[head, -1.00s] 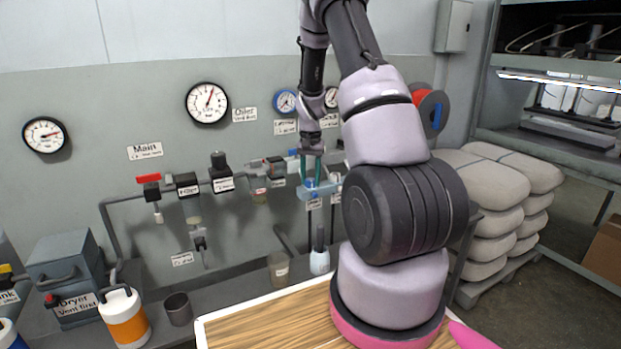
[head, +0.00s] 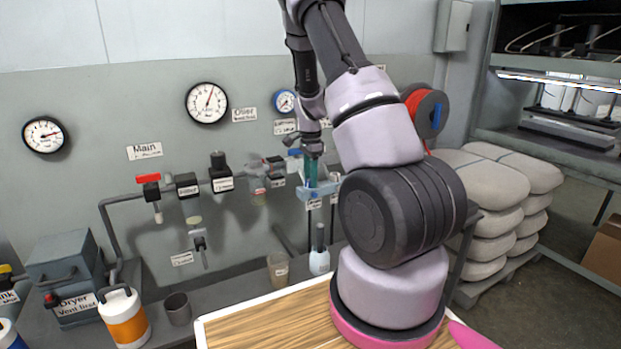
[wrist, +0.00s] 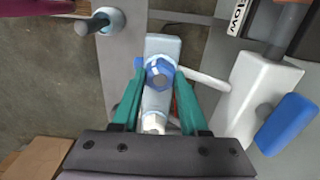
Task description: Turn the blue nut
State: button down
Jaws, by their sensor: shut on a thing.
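The blue nut (wrist: 160,73) is in the middle of the wrist view, a hexagonal collar around a grey stem on a pale block. My gripper (wrist: 159,80) has its two teal fingers on either side of the nut and is shut on it. In the head view my gripper (head: 311,172) points down at the light blue fitting (head: 316,193) on the wall piping. The nut itself is too small and covered by the fingers to make out there.
Pipes, a red-handled valve (head: 148,179) and gauges line the wall. A bench with bottles stands below.

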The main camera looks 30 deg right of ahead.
jog(key=shift+m, duration=0.5)
jog(key=shift+c, duration=2.2)
grip_release()
